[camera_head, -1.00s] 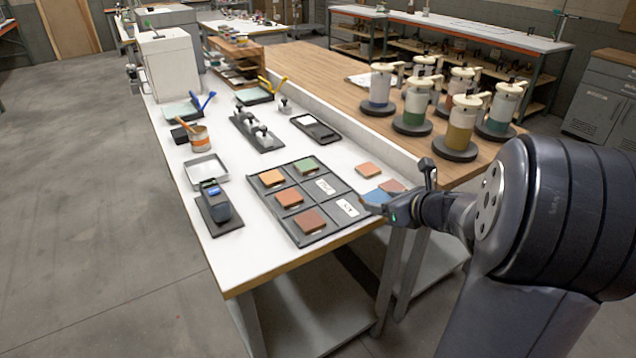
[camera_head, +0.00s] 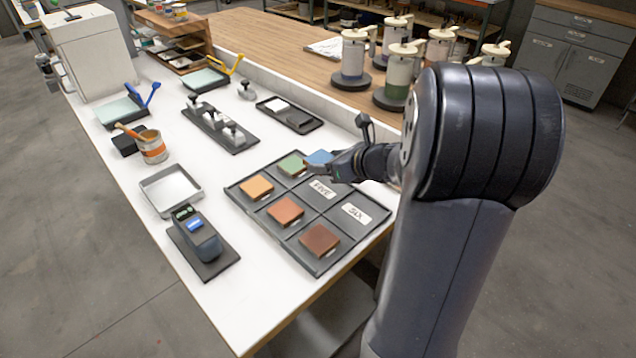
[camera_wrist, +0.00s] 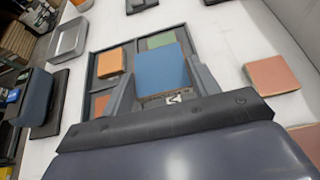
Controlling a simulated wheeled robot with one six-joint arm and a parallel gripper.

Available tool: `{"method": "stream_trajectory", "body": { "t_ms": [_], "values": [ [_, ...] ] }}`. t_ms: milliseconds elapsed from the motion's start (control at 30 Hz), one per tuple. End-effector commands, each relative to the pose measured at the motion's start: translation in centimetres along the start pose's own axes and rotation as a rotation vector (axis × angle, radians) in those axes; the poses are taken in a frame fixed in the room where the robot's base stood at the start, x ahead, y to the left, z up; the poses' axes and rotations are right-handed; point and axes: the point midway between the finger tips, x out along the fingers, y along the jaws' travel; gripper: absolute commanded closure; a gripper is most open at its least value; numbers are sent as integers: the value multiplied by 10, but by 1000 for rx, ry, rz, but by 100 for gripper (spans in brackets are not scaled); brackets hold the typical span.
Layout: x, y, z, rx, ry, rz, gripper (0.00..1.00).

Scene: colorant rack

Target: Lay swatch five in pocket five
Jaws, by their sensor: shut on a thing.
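The blue swatch (camera_head: 319,157) is held between the fingers of my gripper (camera_head: 335,166). In the wrist view, the blue swatch (camera_wrist: 162,68) lies between the two fingers (camera_wrist: 164,88), over the tray. The dark tray (camera_head: 247,206) has six pockets. Pocket five, labelled FIVE (camera_head: 322,188), is empty, just in front of the held swatch in the head view. Pocket six, labelled SIX (camera_head: 356,212), is also empty. Orange (camera_head: 256,186), green (camera_head: 291,165), rust (camera_head: 285,210) and dark brown (camera_head: 319,239) swatches lie in the other pockets. I cannot tell the exact gap below the blue swatch.
Two salmon swatches, one far (camera_wrist: 272,75) and one near (camera_wrist: 308,141), lie on the white table right of the tray in the wrist view. A boxy device (camera_head: 200,240) and an empty metal tray (camera_head: 170,190) stand left of the tray. A raised ledge (camera_head: 270,83) runs behind.

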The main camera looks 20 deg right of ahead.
Motion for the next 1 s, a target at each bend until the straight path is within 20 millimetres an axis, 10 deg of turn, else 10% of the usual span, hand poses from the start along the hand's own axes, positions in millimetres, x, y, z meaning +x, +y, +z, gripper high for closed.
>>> {"method": "stream_trajectory", "body": {
  "t_ms": [500,967,1000],
  "values": [
    [35,0,-64,3,2,1,64],
    [39,0,-72,0,-1,0,64],
    [39,0,-70,0,0,0,40]
  ]
}}
